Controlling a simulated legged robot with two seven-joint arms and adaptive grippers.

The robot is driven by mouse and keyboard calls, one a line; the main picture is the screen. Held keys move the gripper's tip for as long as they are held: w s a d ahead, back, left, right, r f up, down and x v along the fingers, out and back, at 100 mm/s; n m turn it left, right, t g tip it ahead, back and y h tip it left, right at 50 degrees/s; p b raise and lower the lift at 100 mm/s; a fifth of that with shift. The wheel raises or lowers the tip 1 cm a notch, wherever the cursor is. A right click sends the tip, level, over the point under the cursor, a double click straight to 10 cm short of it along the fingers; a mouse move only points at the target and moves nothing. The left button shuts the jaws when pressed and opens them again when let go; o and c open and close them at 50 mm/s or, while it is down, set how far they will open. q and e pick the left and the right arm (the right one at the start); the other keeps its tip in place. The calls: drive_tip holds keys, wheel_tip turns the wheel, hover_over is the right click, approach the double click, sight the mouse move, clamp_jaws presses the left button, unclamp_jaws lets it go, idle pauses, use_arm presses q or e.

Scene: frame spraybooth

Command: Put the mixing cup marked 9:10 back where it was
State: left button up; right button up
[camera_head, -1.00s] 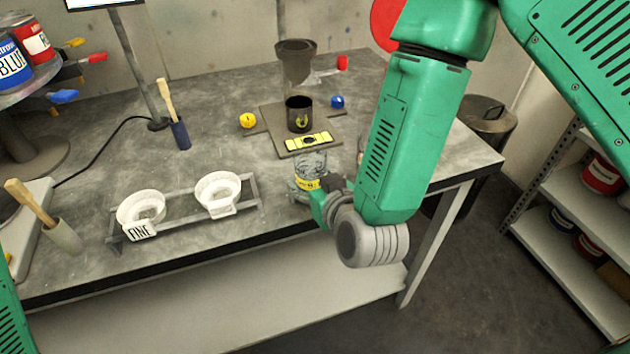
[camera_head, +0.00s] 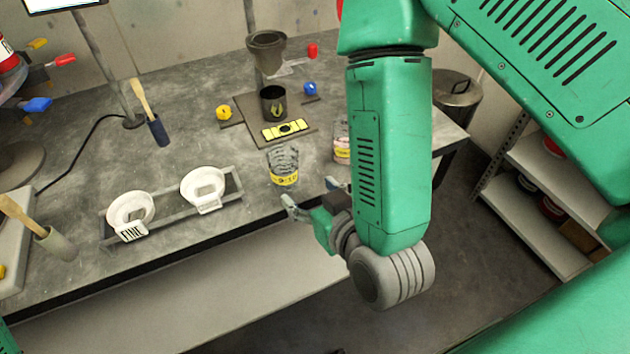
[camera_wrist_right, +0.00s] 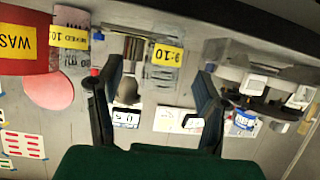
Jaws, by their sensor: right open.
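The clear mixing cup (camera_head: 284,168) with a yellow label, marked 9:10, stands upright on the grey bench near its front edge, right of the strainer rack. In the right wrist view its label (camera_wrist_right: 167,55) shows ahead, between the fingers. My right gripper (camera_head: 310,193) is open and empty, in front of the cup and a little right of it, with a gap between. Its two spread fingers also show in the right wrist view (camera_wrist_right: 160,75). Another labelled cup (camera_head: 342,142) stands to the right, partly hidden by my right arm. My left gripper is not in view.
A rack (camera_head: 235,183) holds two white strainers, one marked FINE (camera_head: 130,212). Behind the cup are a yellow level (camera_head: 286,129) and a dark cup (camera_head: 272,103) on a plate. A red bin marked WAS (camera_wrist_right: 22,42) shows in the right wrist view.

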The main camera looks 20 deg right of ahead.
drive_tip(key=s+d+f+g, duration=0.6)
drive_tip(key=s+f, duration=0.2)
drive_tip(key=s, duration=0.1)
drive_tip(key=s+d+f+g+h, duration=0.1)
drive_tip(key=s+d+f+g, duration=0.5)
drive_tip(key=s+f, duration=0.3)
drive_tip(key=shift+d+f+g+p, duration=0.2)
drive_tip(key=shift+f+g+p, duration=0.1)
drive_tip(key=shift+g+p, duration=0.15)
drive_tip(key=shift+d, duration=0.1)
